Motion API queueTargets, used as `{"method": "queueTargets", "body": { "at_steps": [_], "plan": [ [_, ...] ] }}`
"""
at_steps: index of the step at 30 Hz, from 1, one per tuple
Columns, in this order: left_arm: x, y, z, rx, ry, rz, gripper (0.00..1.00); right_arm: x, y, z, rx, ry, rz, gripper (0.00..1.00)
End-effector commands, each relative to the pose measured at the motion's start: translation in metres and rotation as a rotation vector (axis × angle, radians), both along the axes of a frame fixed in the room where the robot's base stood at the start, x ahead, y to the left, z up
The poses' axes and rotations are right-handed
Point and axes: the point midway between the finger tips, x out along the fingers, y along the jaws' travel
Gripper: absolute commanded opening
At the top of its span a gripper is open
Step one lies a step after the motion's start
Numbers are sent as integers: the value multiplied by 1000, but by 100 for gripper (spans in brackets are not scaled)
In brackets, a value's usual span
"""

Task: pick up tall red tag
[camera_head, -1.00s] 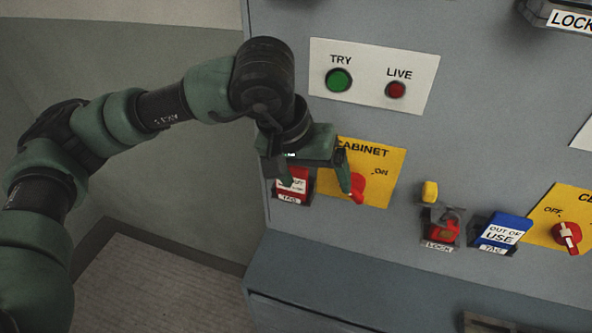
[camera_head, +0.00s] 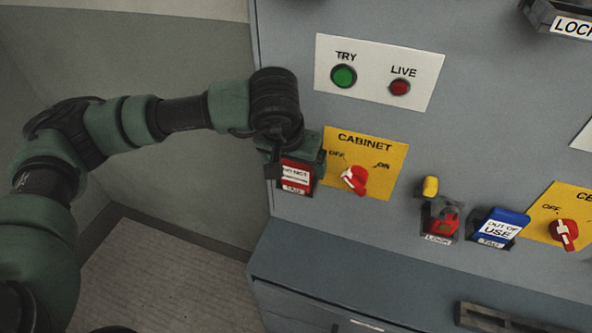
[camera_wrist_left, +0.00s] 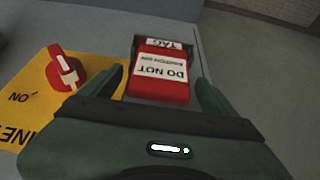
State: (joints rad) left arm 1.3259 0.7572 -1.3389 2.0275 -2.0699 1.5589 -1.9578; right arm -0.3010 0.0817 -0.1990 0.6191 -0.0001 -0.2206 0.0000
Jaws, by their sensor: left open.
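The red tag (camera_head: 297,172), with a white "DO NOT" label, sits in a dark holder marked "TAG" on the grey cabinet face. It also shows in the left wrist view (camera_wrist_left: 160,88), upside down. My left gripper (camera_head: 296,164) is at the tag. In the left wrist view its two fingers (camera_wrist_left: 163,85) stand apart, one on each side of the tag, with small gaps visible. The gripper is open and holds nothing. Part of the tag's upper end is hidden by the gripper in the head view. My right gripper is not in view.
The yellow CABINET plate (camera_head: 384,176) with a red rotary switch (camera_head: 355,180) is close to the right of the tag. Farther right are a red lock (camera_head: 444,221) and a blue "OUT OF USE" tag (camera_head: 501,228). A TRY/LIVE panel (camera_head: 372,102) is above. A ledge (camera_head: 330,270) juts out below.

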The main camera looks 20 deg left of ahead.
Motion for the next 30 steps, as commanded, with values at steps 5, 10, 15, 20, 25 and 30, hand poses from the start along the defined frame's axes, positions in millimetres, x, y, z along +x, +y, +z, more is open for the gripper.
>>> {"method": "queueTargets", "body": {
  "at_steps": [5, 10, 15, 20, 25, 30],
  "plan": [
    [0, 0, 0, -1, 0, 0, 58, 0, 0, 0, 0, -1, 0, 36],
    [0, 0, 0, -1, 0, 0, 25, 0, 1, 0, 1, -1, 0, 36],
    [0, 0, 1, -1, 0, 0, 25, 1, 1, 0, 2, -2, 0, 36],
    [0, -1, 4, -2, 0, 0, 25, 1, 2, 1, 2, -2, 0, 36],
    [0, -4, 13, -2, 0, 2, 25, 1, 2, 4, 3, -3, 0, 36],
    [0, -7, 24, -2, -2, 6, 25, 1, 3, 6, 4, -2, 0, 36]
  ]
}}
